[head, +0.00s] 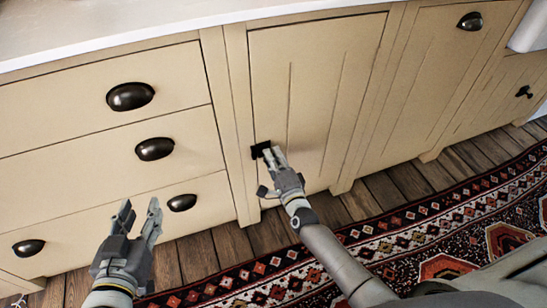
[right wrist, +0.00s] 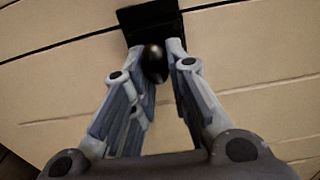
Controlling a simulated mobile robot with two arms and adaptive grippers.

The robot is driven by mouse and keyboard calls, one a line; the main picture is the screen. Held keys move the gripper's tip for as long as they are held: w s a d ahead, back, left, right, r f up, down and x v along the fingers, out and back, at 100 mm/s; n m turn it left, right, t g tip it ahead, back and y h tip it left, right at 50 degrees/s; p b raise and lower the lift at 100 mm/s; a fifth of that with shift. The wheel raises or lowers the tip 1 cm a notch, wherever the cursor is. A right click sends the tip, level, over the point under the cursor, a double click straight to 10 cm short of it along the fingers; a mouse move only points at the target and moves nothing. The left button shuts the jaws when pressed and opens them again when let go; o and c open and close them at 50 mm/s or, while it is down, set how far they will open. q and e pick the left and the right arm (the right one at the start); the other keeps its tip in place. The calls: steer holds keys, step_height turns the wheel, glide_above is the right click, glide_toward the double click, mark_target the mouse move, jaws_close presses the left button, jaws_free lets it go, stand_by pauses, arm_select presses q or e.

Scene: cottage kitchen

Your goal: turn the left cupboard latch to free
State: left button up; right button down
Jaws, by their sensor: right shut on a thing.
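The cupboard latch is a black plate (head: 259,149) at the left edge of the cream cupboard door (head: 318,90). In the right wrist view its dark rounded knob (right wrist: 155,64) sits in front of the plate (right wrist: 148,22). My right gripper (head: 272,155) is at the latch, shut on the knob, with one finger on each side of it; the fingertips also show in the right wrist view (right wrist: 167,62). Part of the latch is hidden behind the fingers in the head view. My left gripper (head: 139,211) is open and empty, in front of the lower drawers, apart from them.
Drawers with dark cup handles (head: 130,96) are left of the latch. A white countertop (head: 110,28) runs above. A patterned rug (head: 400,230) lies on the wooden floor (head: 235,245).

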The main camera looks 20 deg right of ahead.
steer(key=c, duration=1.4)
jaws_free()
steer(key=s, duration=1.2)
steer(key=shift+d, duration=0.2)
